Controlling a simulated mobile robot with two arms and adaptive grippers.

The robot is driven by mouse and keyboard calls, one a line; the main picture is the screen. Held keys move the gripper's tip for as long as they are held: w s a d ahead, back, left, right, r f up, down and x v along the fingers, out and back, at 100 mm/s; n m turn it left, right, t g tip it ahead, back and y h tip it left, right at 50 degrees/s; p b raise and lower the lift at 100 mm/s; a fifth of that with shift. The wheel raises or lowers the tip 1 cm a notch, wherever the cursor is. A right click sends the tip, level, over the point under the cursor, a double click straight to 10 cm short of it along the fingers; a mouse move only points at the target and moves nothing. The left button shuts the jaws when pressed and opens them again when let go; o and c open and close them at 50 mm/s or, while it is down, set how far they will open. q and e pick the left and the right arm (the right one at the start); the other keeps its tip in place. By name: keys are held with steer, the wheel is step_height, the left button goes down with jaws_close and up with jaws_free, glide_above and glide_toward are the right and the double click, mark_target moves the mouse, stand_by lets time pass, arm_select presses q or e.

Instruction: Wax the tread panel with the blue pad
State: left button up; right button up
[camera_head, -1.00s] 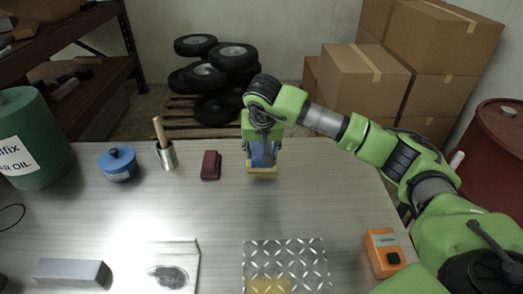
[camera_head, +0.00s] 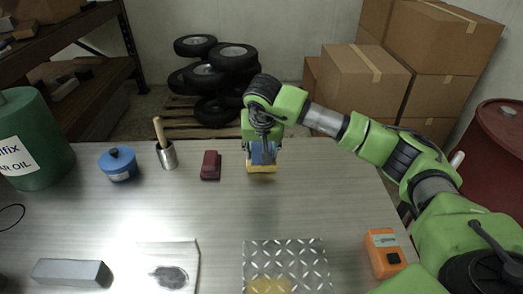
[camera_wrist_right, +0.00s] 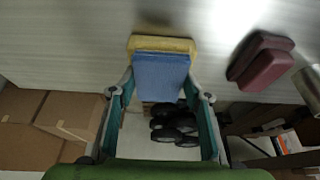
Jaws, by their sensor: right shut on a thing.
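The blue pad (camera_head: 262,156), a blue block with a yellow layer underneath, is held by my right gripper (camera_head: 263,150) over the far part of the metal table. In the right wrist view the blue pad (camera_wrist_right: 160,75) sits between the two fingers of my right gripper (camera_wrist_right: 160,95), which are shut on its sides. I cannot tell whether its yellow face touches the table. The tread panel (camera_head: 305,262), a shiny diamond plate, lies at the table's near middle, with a yellowish patch on its near part. My left gripper is not in view.
A dark red block (camera_head: 210,166) lies just left of the pad, with a metal cup (camera_head: 167,156) and blue tin (camera_head: 119,165) beyond. A stained sheet (camera_head: 187,252) and grey bar (camera_head: 72,272) lie near left. An orange device (camera_head: 383,253) sits right of the panel. The table's middle is clear.

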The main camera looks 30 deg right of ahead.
mark_target(261, 151)
steer(key=shift+r+p, duration=2)
steer(key=shift+r, duration=1.45)
